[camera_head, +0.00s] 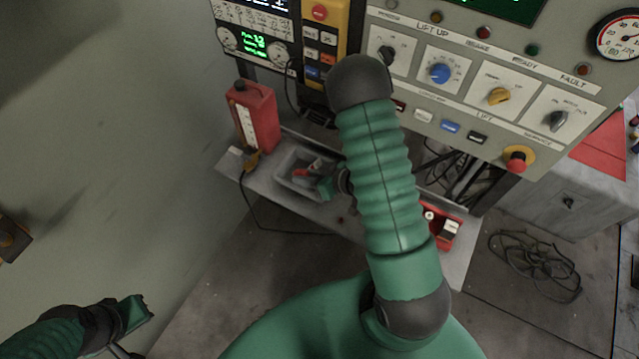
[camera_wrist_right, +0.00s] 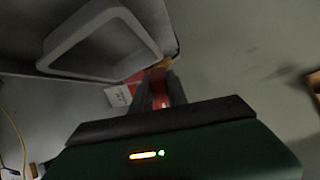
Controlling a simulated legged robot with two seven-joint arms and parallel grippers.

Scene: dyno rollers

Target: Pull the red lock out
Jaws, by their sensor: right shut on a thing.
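The red lock (camera_head: 309,169) shows as a small red piece at the fingers of my right gripper (camera_head: 314,174), over or in the grey tray in the head view; I cannot tell which. In the right wrist view, red (camera_wrist_right: 159,94) shows between the two dark fingers of my right gripper (camera_wrist_right: 160,88), which is shut on it. The fingers hide much of its shape. My left gripper (camera_head: 138,309) is at the lower left of the head view, away from the panel; its jaw opening is not clear.
The grey tray (camera_head: 284,180) sits on a low shelf (camera_head: 330,219), and its rim (camera_wrist_right: 78,32) is close in the wrist view. A red bottle (camera_head: 258,118) stands left of it. A control panel (camera_head: 470,65) rises behind. A cable (camera_head: 535,262) lies on the floor.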

